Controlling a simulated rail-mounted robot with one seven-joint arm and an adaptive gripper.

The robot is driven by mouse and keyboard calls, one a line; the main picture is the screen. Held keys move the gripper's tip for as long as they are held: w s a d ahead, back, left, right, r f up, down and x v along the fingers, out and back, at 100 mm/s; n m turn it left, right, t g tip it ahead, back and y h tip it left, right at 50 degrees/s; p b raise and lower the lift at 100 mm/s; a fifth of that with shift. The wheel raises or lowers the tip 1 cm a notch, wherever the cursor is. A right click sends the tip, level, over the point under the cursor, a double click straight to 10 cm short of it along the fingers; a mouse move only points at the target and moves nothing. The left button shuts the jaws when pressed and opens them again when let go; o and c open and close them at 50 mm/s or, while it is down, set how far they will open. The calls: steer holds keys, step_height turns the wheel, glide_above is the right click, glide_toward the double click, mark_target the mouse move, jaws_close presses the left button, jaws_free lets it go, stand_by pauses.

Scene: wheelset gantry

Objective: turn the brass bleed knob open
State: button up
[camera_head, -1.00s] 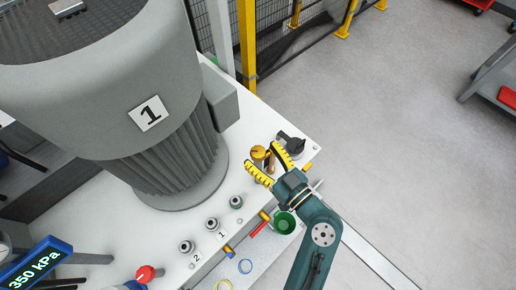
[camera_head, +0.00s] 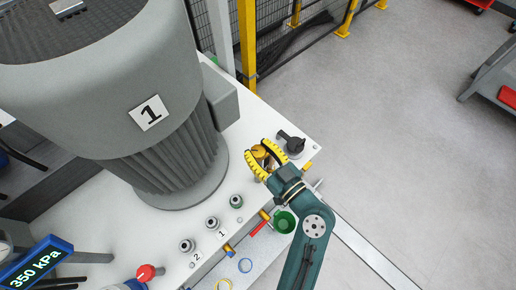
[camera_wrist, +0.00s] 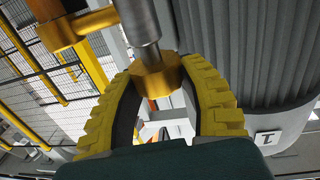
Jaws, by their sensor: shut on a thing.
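The brass knob (camera_head: 260,152) sits on the white bench top to the right of the large grey cylinder marked 1. My gripper (camera_head: 266,150) is around it, with one yellow ribbed finger on each side. In the wrist view the fingers of my gripper (camera_wrist: 160,88) are closed on the brass knob (camera_wrist: 155,75), which sits on a grey metal stem between them. The knob is partly covered by the fingers in the head view.
A black knob (camera_head: 291,140) stands just right of my gripper. Several small fittings (camera_head: 236,201) line the bench's front edge. A green cup (camera_head: 285,221) is beside my arm. A display (camera_head: 38,264) reads 350 kPa. Open floor lies to the right.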

steer(key=shift+m+t+h, duration=0.3)
steer(key=m+h+p, duration=0.1)
steer(key=m+t+h, duration=0.1)
steer(key=shift+a+r+t+h+p, duration=0.2)
steer(key=shift+t+h+p, duration=0.1)
steer(key=shift+h+p, duration=0.1)
steer(key=shift+r+m+t+h+p, duration=0.15)
steer(key=shift+m+t+h+p, duration=0.25)
steer(key=shift+m+h+p, duration=0.5)
steer(key=m+h+p, duration=0.1)
steer(key=h+p, duration=0.1)
steer(key=p, duration=0.1)
steer(key=shift+d+p, duration=0.1)
steer(key=shift+p, duration=0.2)
steer(key=shift+t+h+p, duration=0.3)
steer(key=shift+p, duration=0.05)
steer(key=shift+d+f+m+h+p, duration=0.1)
steer(key=shift+f+m+h+p, duration=0.15)
steer(key=shift+m+h+p, duration=0.25)
steer(key=o, duration=1.2)
